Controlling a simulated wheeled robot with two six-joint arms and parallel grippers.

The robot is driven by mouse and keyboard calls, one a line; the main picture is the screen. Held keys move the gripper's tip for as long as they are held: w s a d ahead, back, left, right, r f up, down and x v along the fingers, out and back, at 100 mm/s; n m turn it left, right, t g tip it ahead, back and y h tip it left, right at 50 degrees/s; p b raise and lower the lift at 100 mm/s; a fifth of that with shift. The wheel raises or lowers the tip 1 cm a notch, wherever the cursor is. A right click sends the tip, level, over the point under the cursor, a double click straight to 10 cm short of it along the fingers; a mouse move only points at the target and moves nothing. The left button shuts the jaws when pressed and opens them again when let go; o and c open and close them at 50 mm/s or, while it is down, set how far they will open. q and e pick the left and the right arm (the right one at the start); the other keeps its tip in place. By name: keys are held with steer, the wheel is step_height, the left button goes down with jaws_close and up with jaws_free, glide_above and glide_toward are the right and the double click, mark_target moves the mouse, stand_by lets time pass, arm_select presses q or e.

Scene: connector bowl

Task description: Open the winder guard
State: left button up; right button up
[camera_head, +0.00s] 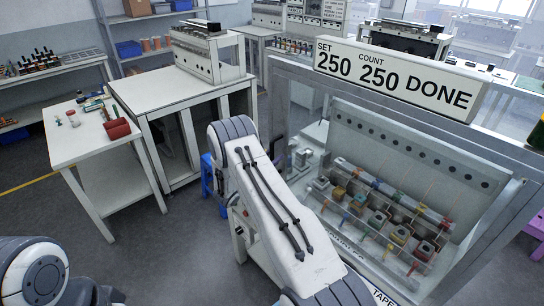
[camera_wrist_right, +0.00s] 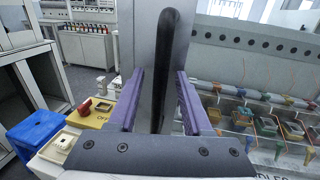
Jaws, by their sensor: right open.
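The winder guard (camera_head: 412,128) is a clear panel in a grey metal frame at the right of the head view, in front of a row of coil spindles (camera_head: 375,218). A black upright handle (camera_wrist_right: 172,60) on a grey frame post stands in the middle of the right wrist view. My right gripper (camera_wrist_right: 160,88) is open, with its purple-padded fingers on either side of the handle. I see gaps beside the handle, and cannot tell if either pad touches it. In the head view my right arm hides most of this gripper. My left gripper is out of view.
A sign (camera_head: 395,75) above the winder reads SET 250, COUNT 250, DONE.

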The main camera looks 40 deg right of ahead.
jaws_close()
stand_by(1.4)
